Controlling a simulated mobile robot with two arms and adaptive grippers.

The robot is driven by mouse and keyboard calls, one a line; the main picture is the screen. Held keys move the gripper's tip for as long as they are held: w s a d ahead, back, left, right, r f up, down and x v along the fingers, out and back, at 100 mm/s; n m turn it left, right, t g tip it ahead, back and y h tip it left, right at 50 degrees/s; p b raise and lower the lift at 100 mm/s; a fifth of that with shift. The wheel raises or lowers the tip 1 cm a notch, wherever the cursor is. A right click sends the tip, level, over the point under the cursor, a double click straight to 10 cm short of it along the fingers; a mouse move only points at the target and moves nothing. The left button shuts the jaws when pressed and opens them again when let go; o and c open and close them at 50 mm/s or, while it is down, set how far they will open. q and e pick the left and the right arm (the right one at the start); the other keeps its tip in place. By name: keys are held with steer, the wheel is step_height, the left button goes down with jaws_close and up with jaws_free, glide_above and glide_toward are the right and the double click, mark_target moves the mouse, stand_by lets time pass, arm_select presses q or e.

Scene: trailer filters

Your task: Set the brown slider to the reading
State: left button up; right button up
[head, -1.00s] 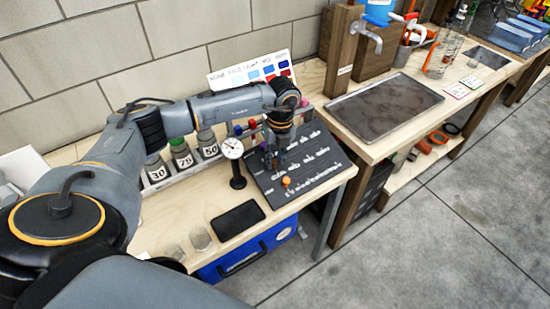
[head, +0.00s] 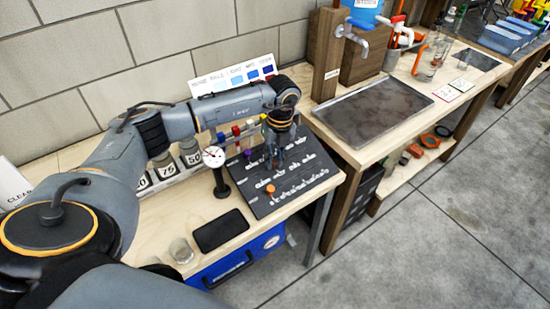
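The black slider board (head: 310,172) lies on the wooden workbench, with rows of white markings. An orange knob (head: 270,189) sits near its front left and a purple knob (head: 247,154) near its back left. I cannot make out a brown knob; my gripper covers part of the board. A round white dial gauge (head: 213,156) on a black stand is left of the board. My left gripper (head: 275,161) points down over the board's back part, right of the purple knob. Its fingers are dark and small, so their opening and any contact are unclear. My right gripper is out of view.
A black flat pad (head: 220,230) and a clear glass (head: 181,251) are on the bench in front of the gauge. Numbered weights (head: 164,166) and coloured pieces stand behind. A second bench with a metal tray (head: 374,110) is at right.

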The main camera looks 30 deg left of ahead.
arm_select(q)
steer(key=o, duration=0.5)
steer(key=shift+w, duration=0.1)
steer(key=shift+c, duration=0.2)
steer(key=shift+w+d, duration=0.1)
steer(key=shift+r, duration=0.1)
step_height(320, 180, up, 12)
steer(key=shift+w+d, duration=0.35)
steer(key=shift+w, duration=0.1)
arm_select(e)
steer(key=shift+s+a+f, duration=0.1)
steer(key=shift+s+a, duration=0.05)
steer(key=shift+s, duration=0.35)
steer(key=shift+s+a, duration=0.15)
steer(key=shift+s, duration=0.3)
